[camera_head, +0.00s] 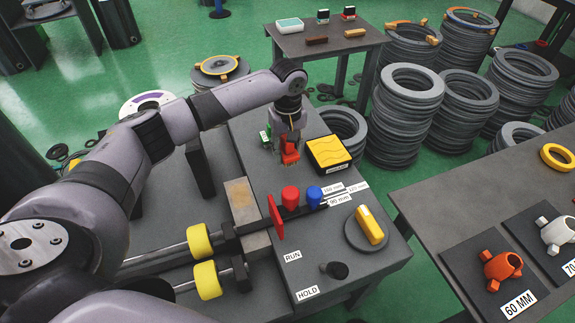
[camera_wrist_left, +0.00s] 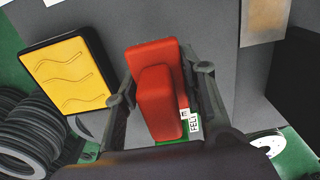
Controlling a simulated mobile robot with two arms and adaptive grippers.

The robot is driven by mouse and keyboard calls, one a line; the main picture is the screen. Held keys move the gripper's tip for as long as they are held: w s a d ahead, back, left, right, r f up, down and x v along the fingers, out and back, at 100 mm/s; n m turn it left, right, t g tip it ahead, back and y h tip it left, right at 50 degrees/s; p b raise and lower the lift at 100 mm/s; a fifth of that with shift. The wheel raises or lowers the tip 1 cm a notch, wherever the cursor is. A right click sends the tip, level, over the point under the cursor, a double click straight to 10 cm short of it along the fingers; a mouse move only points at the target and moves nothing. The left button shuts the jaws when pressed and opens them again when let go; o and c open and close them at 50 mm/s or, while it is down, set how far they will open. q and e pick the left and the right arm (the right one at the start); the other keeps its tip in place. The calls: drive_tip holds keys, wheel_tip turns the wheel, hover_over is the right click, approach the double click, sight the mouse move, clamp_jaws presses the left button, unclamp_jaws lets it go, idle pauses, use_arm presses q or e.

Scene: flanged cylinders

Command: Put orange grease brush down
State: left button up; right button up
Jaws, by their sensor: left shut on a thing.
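My left gripper (camera_head: 288,136) points down over the grey bench, shut on an orange-red block-shaped tool, which I take as the orange grease brush (camera_head: 290,153). In the left wrist view the brush (camera_wrist_left: 155,90) sits between the two dark fingers (camera_wrist_left: 165,95). It is close to the bench surface; I cannot tell if it touches. A green item (camera_head: 265,137) with a white label is beside it, partly hidden by the gripper. My right gripper is not in view.
A yellow pad with wavy lines in a black frame (camera_head: 328,152) lies just right of the brush. Stacked grey rings (camera_head: 405,115) stand beyond the bench.

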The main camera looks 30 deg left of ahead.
sight(287, 171)
use_arm(q)
wheel_tip(287, 171, down, 5)
drive_tip(key=shift+r+b, duration=0.2)
drive_tip(key=shift+b, duration=0.35)
drive_tip(key=shift+f, duration=0.35)
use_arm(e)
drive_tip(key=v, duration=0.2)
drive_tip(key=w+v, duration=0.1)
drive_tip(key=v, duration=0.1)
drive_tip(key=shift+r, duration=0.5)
use_arm(q)
drive_tip(key=o, duration=1)
drive_tip(key=shift+f, duration=0.1)
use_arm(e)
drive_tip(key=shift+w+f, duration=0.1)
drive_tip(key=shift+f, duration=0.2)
